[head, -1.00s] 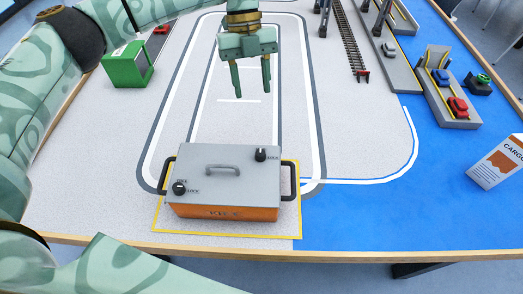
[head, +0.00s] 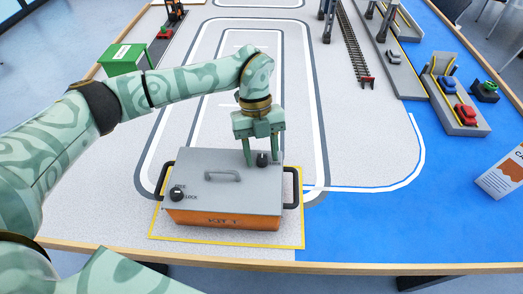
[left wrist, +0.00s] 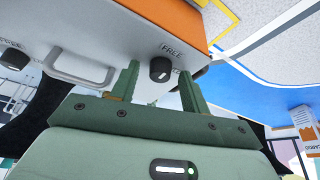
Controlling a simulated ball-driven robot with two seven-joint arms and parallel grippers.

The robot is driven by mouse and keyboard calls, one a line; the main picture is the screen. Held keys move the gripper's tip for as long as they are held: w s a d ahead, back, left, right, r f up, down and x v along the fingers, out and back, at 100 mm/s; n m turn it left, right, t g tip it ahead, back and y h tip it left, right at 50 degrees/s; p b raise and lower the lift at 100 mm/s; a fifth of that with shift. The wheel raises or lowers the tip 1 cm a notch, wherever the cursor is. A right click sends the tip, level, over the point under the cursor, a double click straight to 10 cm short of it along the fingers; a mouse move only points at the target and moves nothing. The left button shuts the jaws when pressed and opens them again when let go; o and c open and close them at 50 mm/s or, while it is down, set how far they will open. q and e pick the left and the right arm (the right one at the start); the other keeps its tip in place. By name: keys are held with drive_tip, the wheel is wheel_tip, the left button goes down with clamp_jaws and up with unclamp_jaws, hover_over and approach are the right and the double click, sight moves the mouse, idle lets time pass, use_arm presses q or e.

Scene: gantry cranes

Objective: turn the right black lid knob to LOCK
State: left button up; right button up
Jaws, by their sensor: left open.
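The orange box (head: 222,219) with a grey lid (head: 222,190) sits inside a yellow outline at the table's near side. The right black knob (head: 262,159) is at the lid's far right corner. It also shows in the left wrist view (left wrist: 160,69), with FREE printed beside it and another label partly hidden. The left black knob (head: 177,195) is at the lid's near left corner. My left gripper (head: 263,162) is open, its fingers pointing down on either side of the right knob, with gaps showing in the wrist view. My right gripper is not in view.
A grey lid handle (head: 222,176) stands between the knobs. Black side handles (head: 290,187) flank the box. Table around the box is clear.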

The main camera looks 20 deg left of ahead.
use_arm(q)
drive_tip(key=c, duration=1)
drive_tip(key=shift+r+m, duration=0.1)
drive_tip(key=shift+m, duration=0.2)
drive_tip(key=m+y+p, duration=0.1)
drive_tip(key=m, duration=0.1)
drive_tip(key=shift+w+d+m, duration=0.1)
drive_tip(key=shift+d+m, duration=0.05)
drive_tip(key=shift+m, duration=0.25)
drive_tip(key=m+y, duration=0.1)
drive_tip(key=m, duration=0.1)
drive_tip(key=m+y+p, duration=0.1)
drive_tip(key=m, duration=0.2)
drive_tip(key=shift+d+g, duration=0.15)
drive_tip(key=shift+g, duration=0.15)
drive_tip(key=m+y+p, duration=0.1)
drive_tip(key=m+y, duration=0.1)
drive_tip(key=m, duration=0.3)
drive_tip(key=shift+d+p, duration=0.15)
drive_tip(key=shift+p, duration=0.2)
drive_tip(key=shift+s+m+t+y+p, duration=0.1)
drive_tip(key=shift+m+t+y+p, duration=0.3)
drive_tip(key=shift+m, duration=0.7)
drive_tip(key=shift+s+m+t+y+p, duration=0.1)
drive_tip(key=shift+m+t+y+p, duration=0.35)
drive_tip(key=shift+m, duration=0.65)
drive_tip(key=shift+d, duration=0.1)
